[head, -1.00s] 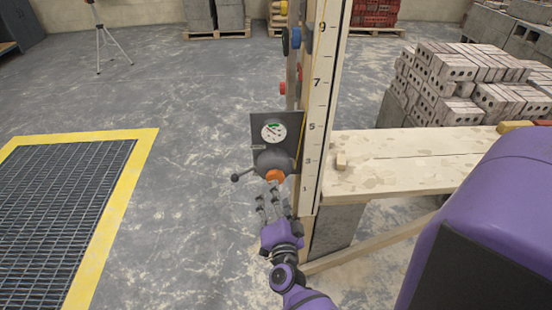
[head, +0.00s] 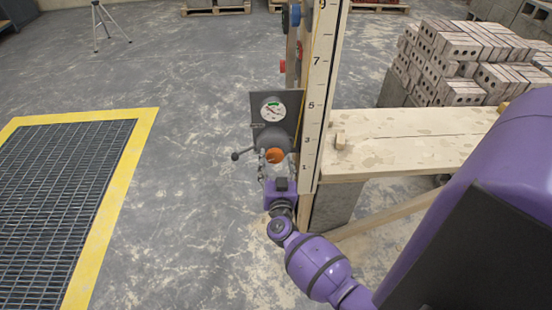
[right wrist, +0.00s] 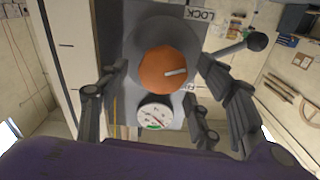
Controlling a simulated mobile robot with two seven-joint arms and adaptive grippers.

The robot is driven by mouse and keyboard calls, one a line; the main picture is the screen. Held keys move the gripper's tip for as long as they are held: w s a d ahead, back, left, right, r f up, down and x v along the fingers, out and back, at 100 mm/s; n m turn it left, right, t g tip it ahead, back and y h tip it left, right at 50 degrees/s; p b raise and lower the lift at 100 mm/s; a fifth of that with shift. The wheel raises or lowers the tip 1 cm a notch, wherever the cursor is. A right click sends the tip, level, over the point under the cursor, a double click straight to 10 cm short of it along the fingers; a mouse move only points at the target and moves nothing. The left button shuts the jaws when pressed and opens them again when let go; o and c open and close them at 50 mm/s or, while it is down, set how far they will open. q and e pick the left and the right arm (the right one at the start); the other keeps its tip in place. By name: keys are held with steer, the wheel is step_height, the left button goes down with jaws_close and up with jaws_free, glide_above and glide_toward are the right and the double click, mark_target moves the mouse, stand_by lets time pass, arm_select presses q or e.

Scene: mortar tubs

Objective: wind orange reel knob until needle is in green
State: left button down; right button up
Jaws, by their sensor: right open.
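The orange reel knob (head: 275,155) sits on the front of a grey reel housing (head: 268,138) on the tall post. It shows face-on with a pale line across it in the right wrist view (right wrist: 163,70). Above the knob in the head view is a round white gauge (head: 272,108) with a green zone at its top; it also shows in the right wrist view (right wrist: 155,113). The needle is too small to read surely. My right gripper (head: 277,162) is open, its fingers spread around the knob with gaps visible. My left gripper is not in view.
A dark lever with a ball end (head: 236,156) sticks out left of the housing. A numbered staff (head: 317,90) rises close on the right. A plank bench (head: 400,145) and stacked bricks (head: 460,60) lie further right. The floor on the left is clear up to a yellow-edged grate (head: 140,150).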

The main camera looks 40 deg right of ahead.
steer(key=shift+x, duration=0.95)
steer(key=c, duration=1)
steer(key=shift+c, duration=0.5)
steer(key=shift+m, duration=0.4)
